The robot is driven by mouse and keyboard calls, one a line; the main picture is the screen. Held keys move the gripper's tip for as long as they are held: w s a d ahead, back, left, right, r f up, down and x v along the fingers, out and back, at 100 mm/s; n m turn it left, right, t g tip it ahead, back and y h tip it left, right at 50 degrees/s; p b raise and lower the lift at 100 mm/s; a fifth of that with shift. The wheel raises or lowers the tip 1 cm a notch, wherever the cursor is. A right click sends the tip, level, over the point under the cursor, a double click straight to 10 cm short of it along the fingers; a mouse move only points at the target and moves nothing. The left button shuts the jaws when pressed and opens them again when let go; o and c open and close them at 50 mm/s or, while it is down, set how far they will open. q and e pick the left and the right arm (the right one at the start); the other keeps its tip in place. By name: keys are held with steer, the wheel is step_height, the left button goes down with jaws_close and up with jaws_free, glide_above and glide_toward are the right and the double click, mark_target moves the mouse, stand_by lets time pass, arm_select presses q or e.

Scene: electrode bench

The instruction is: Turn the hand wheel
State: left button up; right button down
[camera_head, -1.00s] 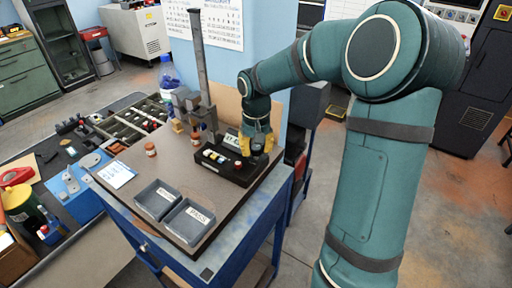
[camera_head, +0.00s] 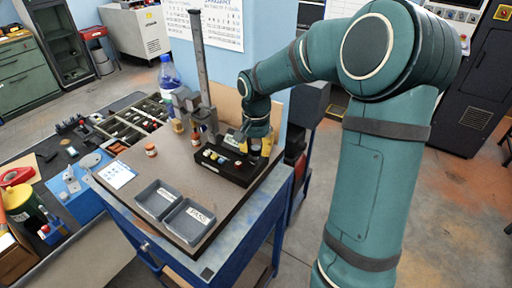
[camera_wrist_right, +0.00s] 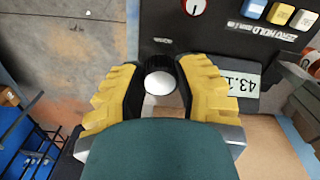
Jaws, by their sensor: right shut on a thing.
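The hand wheel is a black ribbed knob with a pale round cap (camera_wrist_right: 160,84) in the right wrist view, at the edge of the black control box (camera_wrist_right: 228,42). My right gripper (camera_wrist_right: 160,92) has its two yellow fingers closed around the knob, one on each side. In the head view my right gripper (camera_head: 261,147) reaches down to the right end of the black box (camera_head: 222,165) on the bench, and the knob is mostly hidden behind it. My left gripper is not in view.
The box carries a red-marked dial (camera_wrist_right: 194,6), coloured buttons and a digital display (camera_wrist_right: 243,82). A metal post (camera_head: 200,70) stands behind it. Two grey bins (camera_head: 187,221), a paper sheet (camera_head: 116,174) and small jars share the bench top.

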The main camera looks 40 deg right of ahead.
mark_target(256, 147)
stand_by(0.3)
steer(key=c, duration=0.6)
jaws_free()
step_height(256, 147, up, 12)
